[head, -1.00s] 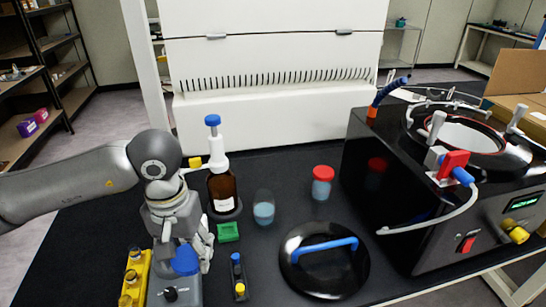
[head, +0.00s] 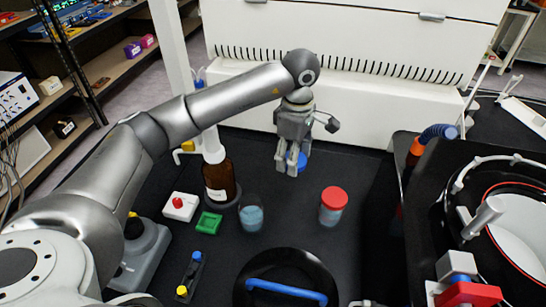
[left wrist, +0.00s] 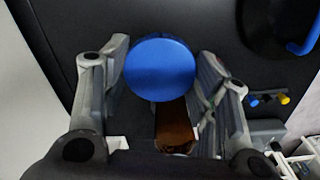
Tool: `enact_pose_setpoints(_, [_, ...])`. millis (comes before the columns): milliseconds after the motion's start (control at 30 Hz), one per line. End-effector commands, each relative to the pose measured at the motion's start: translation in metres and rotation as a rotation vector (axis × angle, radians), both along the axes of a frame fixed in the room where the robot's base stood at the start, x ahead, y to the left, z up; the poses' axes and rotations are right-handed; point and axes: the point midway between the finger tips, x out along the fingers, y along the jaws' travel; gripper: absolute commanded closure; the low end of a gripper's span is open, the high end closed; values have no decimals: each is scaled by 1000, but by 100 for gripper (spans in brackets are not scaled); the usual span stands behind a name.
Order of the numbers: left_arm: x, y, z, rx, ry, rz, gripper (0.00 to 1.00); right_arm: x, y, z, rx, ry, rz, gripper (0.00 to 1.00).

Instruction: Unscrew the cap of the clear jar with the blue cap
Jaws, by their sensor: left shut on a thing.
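My left gripper (head: 292,165) points down over the back of the black table and is shut on the blue cap (head: 302,162). In the left wrist view the blue cap (left wrist: 160,68) shows as a round disc between the fingers (left wrist: 160,95). I cannot tell whether anything is under the cap. A clear jar (head: 250,215) with pale blue contents and no cap showing stands upright on the table, nearer than the gripper and to its left. My right gripper is not in view.
A brown bottle (head: 219,182) with a white pump top stands left of the clear jar. A red-capped jar (head: 332,208) stands to the right. A black lid with a blue handle (head: 287,290) lies in front. The white machine (head: 340,105) rises behind.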

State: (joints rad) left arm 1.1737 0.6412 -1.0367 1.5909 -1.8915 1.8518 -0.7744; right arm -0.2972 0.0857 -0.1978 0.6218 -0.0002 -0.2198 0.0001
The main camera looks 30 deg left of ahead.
Motion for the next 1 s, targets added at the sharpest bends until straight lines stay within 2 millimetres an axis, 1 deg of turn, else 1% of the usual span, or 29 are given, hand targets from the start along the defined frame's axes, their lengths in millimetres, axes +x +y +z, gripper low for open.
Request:
enact_pose_setpoints(33, [7,4,-2,-1,7,145,74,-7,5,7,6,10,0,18])
enact_pose_setpoints(100, [17,11,-9,-1,8,353,74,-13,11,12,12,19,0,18])
enact_pose_setpoints(167, [23,18,-16,1,8,528,74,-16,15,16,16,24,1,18])
enact_pose_setpoints(200, [27,22,-21,2,8,642,74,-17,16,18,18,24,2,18])
enact_pose_setpoints(400, [36,46,-49,4,7,1158,74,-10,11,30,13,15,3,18])
enact_pose_setpoints(500, [36,57,-63,6,5,1368,74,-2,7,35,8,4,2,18])
enact_pose_setpoints(600, [34,65,-75,6,4,1532,74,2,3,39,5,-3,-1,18])
enact_pose_setpoints(700, [32,71,-84,5,2,1648,74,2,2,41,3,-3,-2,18])
enact_pose_setpoints(833, [31,75,-91,3,-1,1731,74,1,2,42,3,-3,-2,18])
enact_pose_setpoints(1000, [30,76,-96,3,0,1758,74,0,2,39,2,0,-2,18])
